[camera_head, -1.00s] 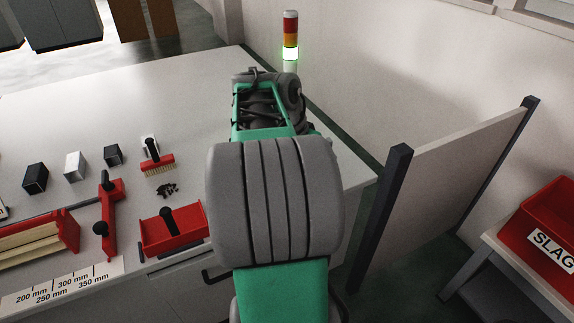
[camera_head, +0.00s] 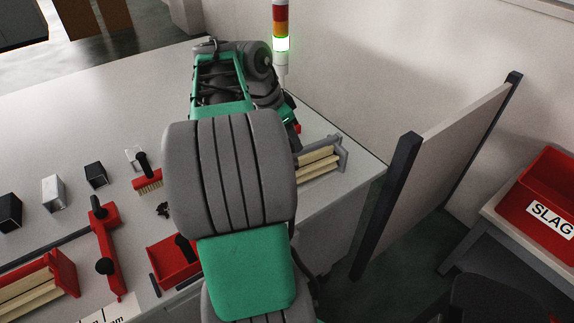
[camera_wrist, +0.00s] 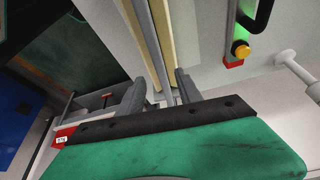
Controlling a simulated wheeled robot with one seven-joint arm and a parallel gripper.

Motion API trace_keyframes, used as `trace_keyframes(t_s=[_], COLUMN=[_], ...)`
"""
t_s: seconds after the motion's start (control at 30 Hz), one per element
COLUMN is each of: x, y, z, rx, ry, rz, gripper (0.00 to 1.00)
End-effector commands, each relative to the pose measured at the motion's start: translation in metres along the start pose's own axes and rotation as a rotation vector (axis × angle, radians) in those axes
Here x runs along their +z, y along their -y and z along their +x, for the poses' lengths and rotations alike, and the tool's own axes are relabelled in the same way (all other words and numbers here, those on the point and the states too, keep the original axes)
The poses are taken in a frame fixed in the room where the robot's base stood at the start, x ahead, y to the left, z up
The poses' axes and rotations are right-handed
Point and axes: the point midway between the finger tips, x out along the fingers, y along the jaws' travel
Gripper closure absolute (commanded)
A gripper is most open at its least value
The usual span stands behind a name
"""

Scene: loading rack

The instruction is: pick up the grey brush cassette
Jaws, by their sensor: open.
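The grey brush cassette (camera_head: 341,150), with cream bristle strips, lies on the bench top just right of my arm in the head view; its left part is hidden behind my arm. In the wrist view its grey bar (camera_wrist: 148,38) and cream strips run down toward my gripper (camera_wrist: 160,78). My gripper is open, with one finger on each side of the cassette's near end. I cannot tell whether the fingers touch it. My gripper is hidden by my arm in the head view.
A red cassette with cream strips (camera_head: 72,272), a red holder (camera_head: 105,245), a red tray (camera_head: 168,262) and a brush (camera_head: 148,182) are left of my arm. A signal light (camera_head: 281,30) stands behind. A panel post (camera_head: 385,205) and the SLAG bin (camera_head: 540,215) are at right.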

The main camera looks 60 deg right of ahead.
Motion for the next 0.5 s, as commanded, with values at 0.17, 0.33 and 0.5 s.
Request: trace_keyframes(t_s=[0.17, 0.33, 0.5], x=[0.005, 0.004, 0.003], y=[0.002, 0.002, 0.003], z=[0.023, 0.053, 0.063], rx=[-0.005, -0.006, -0.009], ry=[0.001, 0.001, 0.000], rz=[-0.018, -0.022, -0.020], gripper=[0.58, 0.58, 0.58])
